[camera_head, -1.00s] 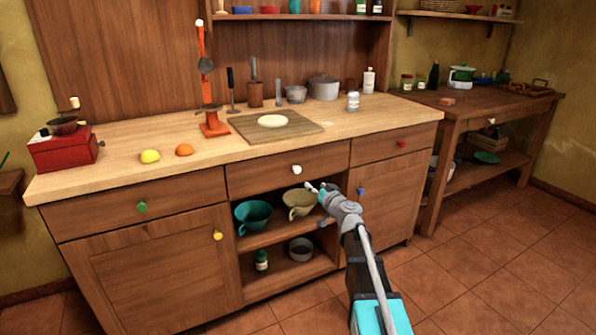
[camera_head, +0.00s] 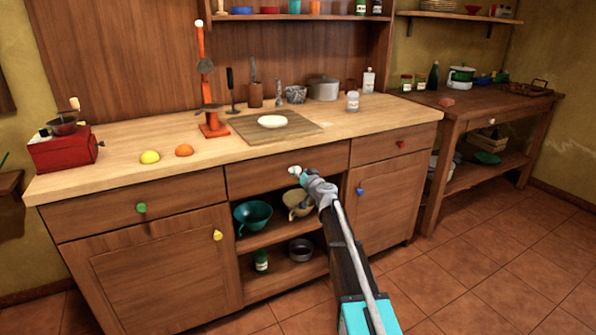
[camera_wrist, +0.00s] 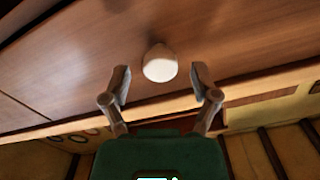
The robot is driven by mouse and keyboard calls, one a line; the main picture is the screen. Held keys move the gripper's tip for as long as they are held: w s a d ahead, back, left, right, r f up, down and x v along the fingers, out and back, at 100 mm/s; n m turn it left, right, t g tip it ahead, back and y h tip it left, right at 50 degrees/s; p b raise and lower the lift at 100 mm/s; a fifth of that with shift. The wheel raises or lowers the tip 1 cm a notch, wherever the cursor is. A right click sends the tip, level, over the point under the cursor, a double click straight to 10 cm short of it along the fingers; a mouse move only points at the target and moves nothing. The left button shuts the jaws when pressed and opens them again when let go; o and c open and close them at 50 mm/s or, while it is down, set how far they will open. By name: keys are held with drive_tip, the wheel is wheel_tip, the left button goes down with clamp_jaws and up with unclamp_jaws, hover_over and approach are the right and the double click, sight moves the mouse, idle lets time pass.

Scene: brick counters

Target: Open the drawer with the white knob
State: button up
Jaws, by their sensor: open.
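The white knob (camera_wrist: 160,64) sits on the front of the wooden middle drawer (camera_wrist: 215,40) in the wrist view. In the head view the middle drawer (camera_head: 262,176) is closed flush under the countertop, and the knob (camera_head: 294,170) shows at the tip of my gripper. My gripper (camera_wrist: 160,84) is open. I see no contact between the fingers and the knob. In the head view my gripper (camera_head: 302,174) is small and partly overlaps the knob.
Below the drawer is an open shelf (camera_head: 275,233) with a teal cup (camera_head: 253,216) and a beige cup (camera_head: 297,203). A green-knobbed drawer (camera_head: 100,207) is to the left, a red-knobbed drawer (camera_head: 380,148) to the right. A blue-knobbed door (camera_head: 378,200) is beside my arm.

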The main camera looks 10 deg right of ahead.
drive_tip(key=shift+x, duration=0.9)
clamp_jaws()
drive_tip(key=shift+d, duration=0.1)
